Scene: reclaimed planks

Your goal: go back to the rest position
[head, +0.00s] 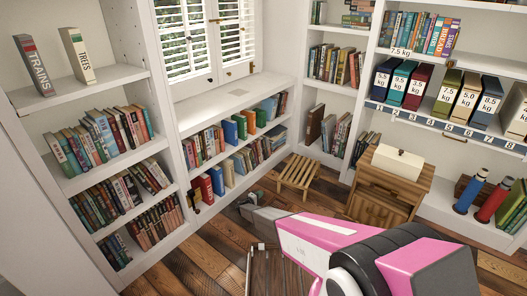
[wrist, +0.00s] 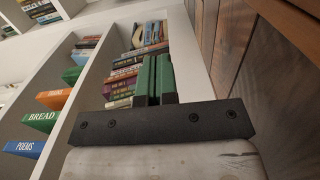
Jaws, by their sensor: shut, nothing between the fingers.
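My gripper (head: 251,199) is low over the plank floor in the head view, in front of the lower shelves of the back bookcase. It is small and partly dark there. In the wrist view my gripper (wrist: 154,62) shows its two green fingers side by side and shut, with nothing between them. Shelves of books lie beyond the fingertips. My pink and white arm reaches in from the lower right of the head view.
A slatted wooden stool (head: 297,174) stands close beyond my gripper. A wooden cabinet (head: 388,184) with a white box (head: 398,161) on top stands to the right. Bookcases line the walls. The plank floor (head: 185,262) is open at the lower left.

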